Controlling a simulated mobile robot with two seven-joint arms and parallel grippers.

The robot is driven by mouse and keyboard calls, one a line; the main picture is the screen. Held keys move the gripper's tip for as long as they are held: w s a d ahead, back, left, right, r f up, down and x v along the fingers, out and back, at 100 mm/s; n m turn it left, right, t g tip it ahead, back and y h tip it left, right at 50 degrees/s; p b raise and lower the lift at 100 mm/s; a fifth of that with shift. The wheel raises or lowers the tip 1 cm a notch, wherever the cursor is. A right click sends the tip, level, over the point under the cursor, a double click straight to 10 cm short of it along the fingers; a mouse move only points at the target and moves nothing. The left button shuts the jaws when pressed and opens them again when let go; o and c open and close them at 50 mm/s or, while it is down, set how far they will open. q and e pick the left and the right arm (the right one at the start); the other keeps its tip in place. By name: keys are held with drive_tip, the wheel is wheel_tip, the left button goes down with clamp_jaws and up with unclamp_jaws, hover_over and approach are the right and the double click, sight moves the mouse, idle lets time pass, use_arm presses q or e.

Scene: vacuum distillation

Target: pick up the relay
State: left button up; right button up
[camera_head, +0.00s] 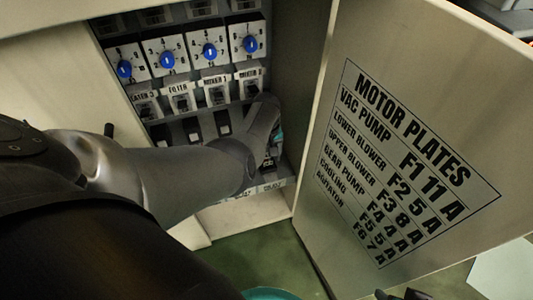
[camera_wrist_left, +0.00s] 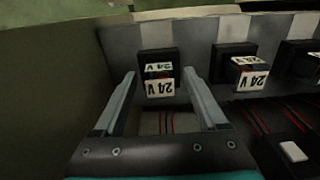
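The relay (camera_wrist_left: 159,88), a small block with a white "24 V" label on a black socket, sits in the left wrist view between the fingers of my left gripper (camera_wrist_left: 160,72). The fingers are open, one on each side, with a gap to the relay. In the head view my left gripper (camera_head: 268,150) reaches into the lower right of the cabinet, and the relay there is mostly hidden by it. A dark part at the bottom edge of the head view may be my right gripper; its fingers cannot be made out.
A second 24 V relay (camera_wrist_left: 249,74) stands to the right in its socket, with more beyond. Blue dials (camera_head: 210,50) and labelled switches (camera_head: 215,90) fill the cabinet above. The open cabinet door (camera_head: 420,80), lettered "MOTOR PLATES", stands close to the right of my left gripper.

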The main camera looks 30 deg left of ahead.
use_arm(q)
clamp_jaws()
idle(0.4)
drive_tip(key=shift+r, duration=0.15)
